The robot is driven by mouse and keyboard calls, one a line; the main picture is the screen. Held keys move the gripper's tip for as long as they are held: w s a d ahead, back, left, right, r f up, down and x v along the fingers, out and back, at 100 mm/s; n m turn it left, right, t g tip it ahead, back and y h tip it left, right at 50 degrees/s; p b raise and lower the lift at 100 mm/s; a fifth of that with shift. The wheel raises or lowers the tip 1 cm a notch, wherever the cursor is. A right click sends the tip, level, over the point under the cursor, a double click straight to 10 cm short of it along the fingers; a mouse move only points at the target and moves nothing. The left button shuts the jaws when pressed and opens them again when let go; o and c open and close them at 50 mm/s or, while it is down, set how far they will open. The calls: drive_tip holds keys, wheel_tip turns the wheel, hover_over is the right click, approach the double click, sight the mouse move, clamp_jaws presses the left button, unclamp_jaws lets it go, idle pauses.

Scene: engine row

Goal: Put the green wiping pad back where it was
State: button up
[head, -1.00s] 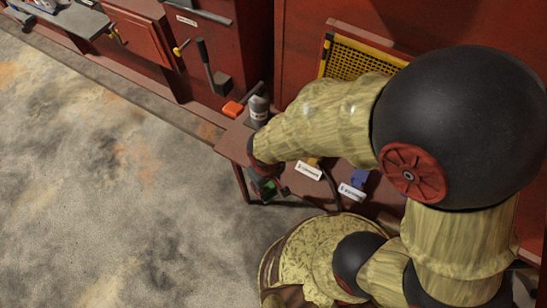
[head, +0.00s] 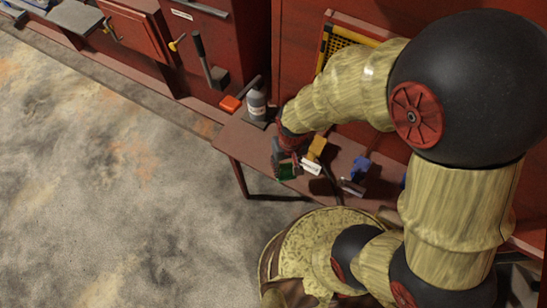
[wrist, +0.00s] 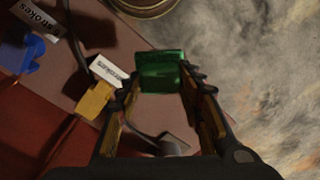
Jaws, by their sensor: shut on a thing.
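The green wiping pad (head: 287,171) is held at the tips of my gripper (head: 290,160) over the near edge of a red-brown bench (head: 238,150). In the wrist view the pad (wrist: 162,76) sits between the two fingertips (wrist: 163,82), which are shut on it. The pad looks raised off the bench, though the exact gap cannot be told. A yellow block (head: 317,147) and a white label card (head: 312,167) lie beside my gripper. They also show in the wrist view, the yellow block (wrist: 95,100) left of the fingers and the card (wrist: 107,71) above it.
A blue object (head: 360,165) lies further right on the bench, near another label (wrist: 38,18). A grey bottle (head: 256,105) and an orange object (head: 230,103) stand at the back left. Open floor (head: 100,190) lies left.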

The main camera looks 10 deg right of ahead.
drive_tip(key=w+f, duration=0.2)
drive_tip(key=w+a+f+b, duration=0.1)
drive_tip(key=w+f, duration=0.1)
drive_tip(key=w, duration=0.1)
drive_tip(key=w+a+f, duration=0.1)
drive_tip(key=w+f, duration=0.1)
drive_tip(key=w, duration=0.1)
drive_tip(key=shift+a+f+b, duration=0.1)
drive_tip(key=shift+f+b, duration=0.2)
drive_tip(key=shift+f, duration=0.1)
drive_tip(key=shift+w+a+f, duration=0.15)
drive_tip(key=shift+w+f, duration=0.3)
drive_tip(key=shift+f, duration=0.15)
drive_tip(key=shift+f+b, duration=0.45)
drive_tip(key=shift+f, duration=1)
drive_tip(key=shift+f, duration=0.15)
drive_tip(key=o, duration=1.3)
